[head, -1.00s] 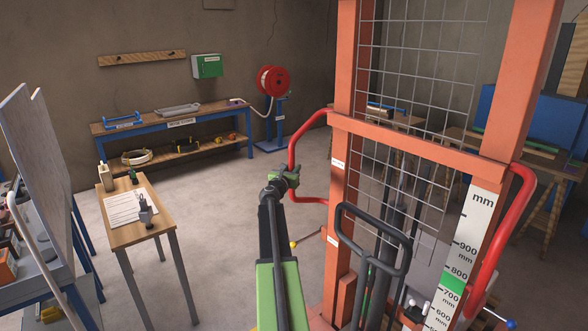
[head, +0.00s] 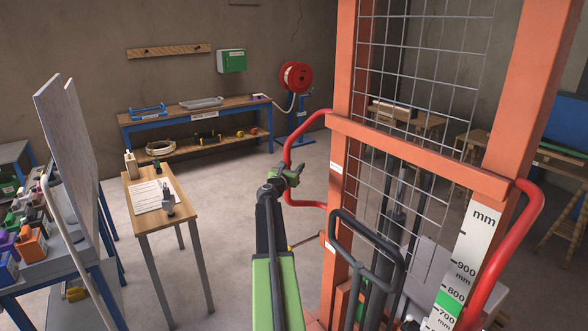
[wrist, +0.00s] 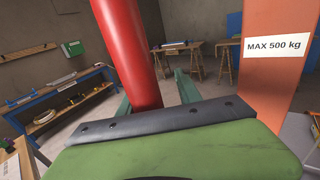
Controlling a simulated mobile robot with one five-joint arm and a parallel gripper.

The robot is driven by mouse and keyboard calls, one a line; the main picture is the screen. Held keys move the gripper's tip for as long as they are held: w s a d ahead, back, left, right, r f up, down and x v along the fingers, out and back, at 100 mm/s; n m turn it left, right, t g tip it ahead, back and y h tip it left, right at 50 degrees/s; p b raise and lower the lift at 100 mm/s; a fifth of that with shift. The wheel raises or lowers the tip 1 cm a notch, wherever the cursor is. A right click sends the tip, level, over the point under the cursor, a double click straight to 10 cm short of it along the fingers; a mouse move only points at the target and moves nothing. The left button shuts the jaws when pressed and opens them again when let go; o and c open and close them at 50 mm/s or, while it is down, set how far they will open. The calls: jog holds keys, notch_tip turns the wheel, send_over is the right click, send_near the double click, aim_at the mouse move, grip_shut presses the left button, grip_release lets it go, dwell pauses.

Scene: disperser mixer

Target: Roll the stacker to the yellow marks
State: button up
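The stacker (head: 343,150) is a tall orange frame with wire mesh, red side handles and a millimetre scale (head: 465,262). It fills the right half of the head view and stands upright. My gripper (head: 290,172) is at its left red handle (head: 303,140). An orange post (wrist: 280,80) with a "MAX 500 kg" label stands to the right there. I see no yellow floor marks in either view now; the stacker hides part of the floor.
A small wooden table (head: 184,205) with a paper stands to the left. A cluttered blue bench (head: 40,275) with upright panels is at far left. A blue-legged workbench (head: 222,112) and a red reel (head: 296,76) are at the back wall. Floor between them is clear.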

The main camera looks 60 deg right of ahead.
jog(key=shift+o, duration=0.8)
jog(key=shift+s+d+f, duration=0.1)
jog(key=shift+s+d, duration=0.1)
jog(key=shift+d, duration=0.05)
jog(key=shift+a, duration=0.2)
jog(key=shift+s, duration=0.15)
jog(key=s+a, duration=0.1)
jog(key=a, duration=1.6)
jog(key=shift+s+a, duration=0.15)
jog(key=shift+s, duration=0.25)
